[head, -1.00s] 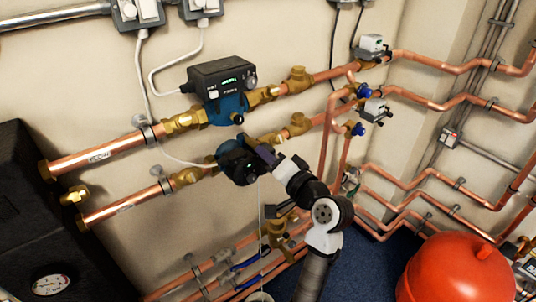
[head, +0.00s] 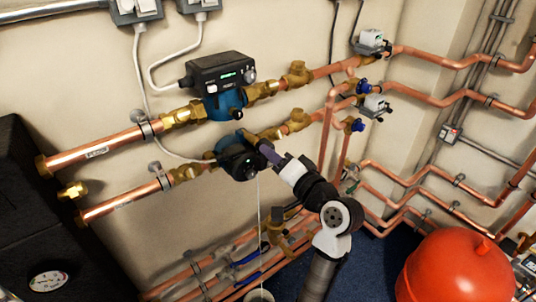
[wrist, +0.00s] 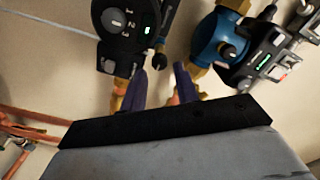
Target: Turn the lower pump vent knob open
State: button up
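The lower pump (head: 238,158) has a round black face and a blue body. In the wrist view its face (wrist: 125,22), with a dial and green display, is at upper left. A small dark knob (wrist: 160,62) beside that face appears to be its vent knob; its turn position cannot be read. My gripper (wrist: 160,82) has two purple fingers spread apart, with a gap between them. The knob shows beyond the gap, apparently not gripped. In the head view my gripper (head: 264,150) is at the pump's right side, partly covering it, and contact there cannot be told.
The upper pump (head: 222,84), with a black control box, sits just above. Copper pipes (head: 110,150) and brass fittings crowd both sides. A red vessel (head: 455,270) stands at lower right, and a black unit (head: 35,215) at left. A thin white cable hangs below the lower pump.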

jog(key=b+v, duration=0.2)
jog(key=v, duration=0.9)
jog(key=shift+s, duration=0.2)
jog(key=shift+d, duration=0.15)
